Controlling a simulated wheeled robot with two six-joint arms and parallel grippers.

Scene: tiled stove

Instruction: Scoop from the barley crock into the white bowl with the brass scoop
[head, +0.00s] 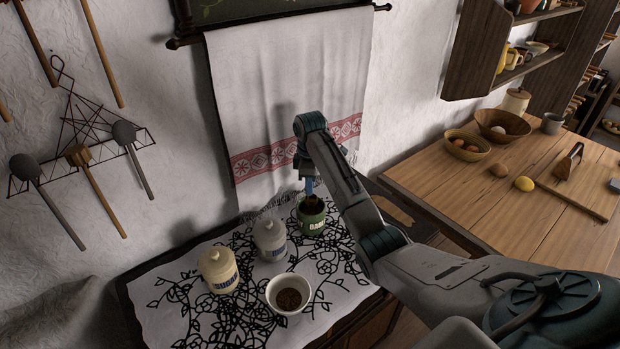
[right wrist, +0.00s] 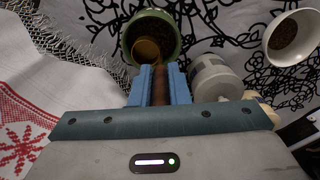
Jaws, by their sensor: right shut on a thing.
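The scoop's head (right wrist: 146,50) is inside the crock's mouth, by the rim nearest the gripper. Whether it holds grain is unclear. The white bowl (head: 274,288) stands at the front of the cloth with dark grain in it, and shows in the right wrist view (right wrist: 313,33). My left gripper is out of view.
A grey lidded jar (head: 270,240) stands just left of the crock, and a cream lidded jar (head: 219,272) farther left. A towel (head: 285,90) hangs on the wall behind. A wooden table (head: 480,205) with bowls and eggs is at right.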

